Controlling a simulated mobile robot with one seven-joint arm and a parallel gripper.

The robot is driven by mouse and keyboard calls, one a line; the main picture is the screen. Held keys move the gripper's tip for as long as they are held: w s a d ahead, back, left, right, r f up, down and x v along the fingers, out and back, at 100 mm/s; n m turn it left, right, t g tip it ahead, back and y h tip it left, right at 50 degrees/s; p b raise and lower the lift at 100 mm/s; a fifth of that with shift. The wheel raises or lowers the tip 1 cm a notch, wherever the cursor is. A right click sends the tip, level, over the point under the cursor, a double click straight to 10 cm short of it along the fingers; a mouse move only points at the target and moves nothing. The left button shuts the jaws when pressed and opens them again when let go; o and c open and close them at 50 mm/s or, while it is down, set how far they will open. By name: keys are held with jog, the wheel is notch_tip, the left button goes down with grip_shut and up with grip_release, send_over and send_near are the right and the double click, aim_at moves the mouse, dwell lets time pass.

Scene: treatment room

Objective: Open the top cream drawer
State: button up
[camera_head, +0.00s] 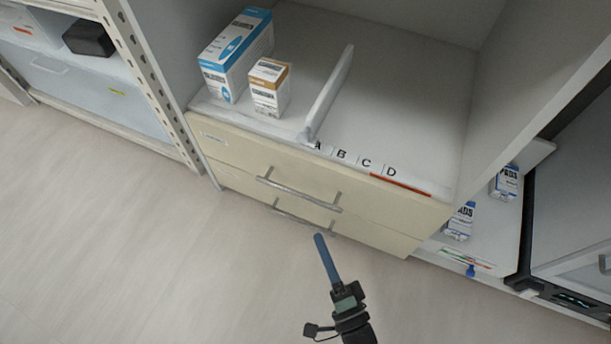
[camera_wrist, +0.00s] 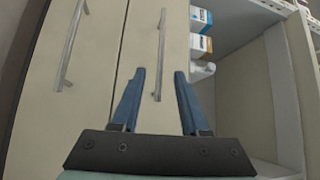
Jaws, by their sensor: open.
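The top cream drawer (camera_head: 240,160) is shut, under the open shelf of the cabinet. Its silver bar handle (camera_head: 298,194) runs along the lower part of its front. In the wrist view the same handle (camera_wrist: 161,40) stands upright in the picture, with its lower end between my fingertips. My gripper (camera_head: 320,237) is open and empty, with blue fingers. In the head view it is in front of the drawers, to the lower right of the handle. In the wrist view my gripper (camera_wrist: 160,72) has one finger on each side of the handle; I cannot tell any contact.
A second cream drawer below, also shut, has its own handle (camera_wrist: 68,50). A blue-white box (camera_head: 237,58), an orange-white box (camera_head: 269,88) and a divider (camera_head: 330,92) stand on the shelf above. The floor (camera_head: 130,240) in front is clear.

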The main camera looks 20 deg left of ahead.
aim_at(299, 193)
jog(key=b+x, duration=0.3)
jog(key=x, duration=0.9)
jog(key=shift+a+r, duration=0.1)
jog(key=shift+a, duration=0.2)
grip_shut()
dwell(0.9)
